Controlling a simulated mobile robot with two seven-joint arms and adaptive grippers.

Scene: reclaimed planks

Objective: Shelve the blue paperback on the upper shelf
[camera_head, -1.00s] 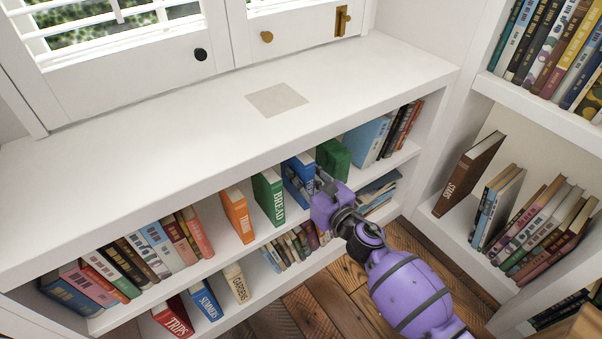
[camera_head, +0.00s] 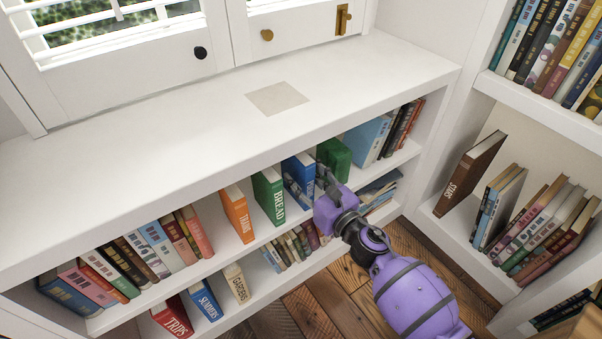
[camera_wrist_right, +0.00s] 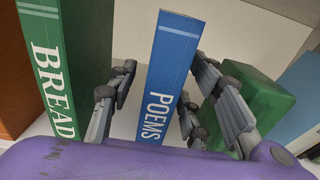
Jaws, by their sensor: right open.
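The blue paperback (camera_head: 297,166), marked POEMS on its spine in the right wrist view (camera_wrist_right: 170,85), stands upright on the upper shelf (camera_head: 262,238). It is between the green BREAD book (camera_head: 268,194) and a green block-like object (camera_head: 336,157). My right gripper (camera_head: 308,186) is open in front of the paperback. In the right wrist view its fingers (camera_wrist_right: 163,75) lie on both sides of the spine, with a clear gap on the left and a narrower one on the right. My left gripper is not in view.
An orange book (camera_head: 238,214) stands left of BREAD. A row of books fills the shelf's left part, and a light blue book (camera_head: 366,140) stands at its right. The lower shelf holds more books. A white side bookcase (camera_head: 540,105) is at right. The white top (camera_head: 190,130) is mostly bare.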

